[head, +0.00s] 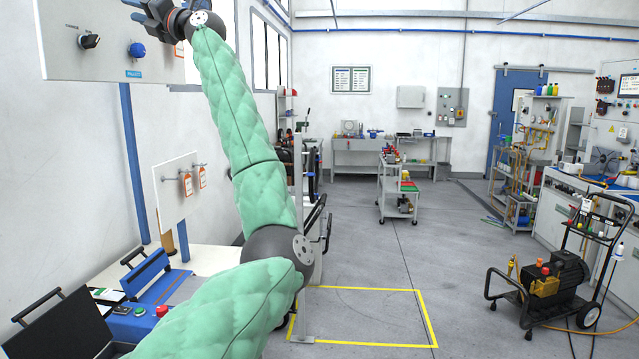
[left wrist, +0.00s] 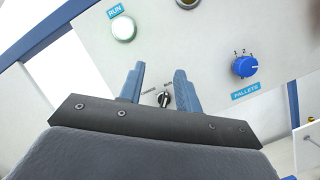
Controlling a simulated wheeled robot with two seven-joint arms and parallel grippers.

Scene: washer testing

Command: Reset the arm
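My left arm reaches up to a pale control panel (head: 100,55) at the upper left of the head view. My left gripper (head: 133,10) is at the panel's upper part. In the left wrist view the left gripper (left wrist: 159,72) has its two blue fingers apart. A small black selector knob (left wrist: 165,99) shows in the gap between them, with space visible on both sides. A white round button (left wrist: 123,28) labelled RUN and a blue dial (left wrist: 245,66) labelled PALLETS are on the panel nearby. My right gripper is in neither view.
The head view shows a black knob (head: 89,41) and a blue knob (head: 137,50) on the panel. Below are a smaller board (head: 176,188) with orange tags and a bench with an open black case (head: 62,330). A wheeled machine (head: 552,285) stands right. The middle floor is clear.

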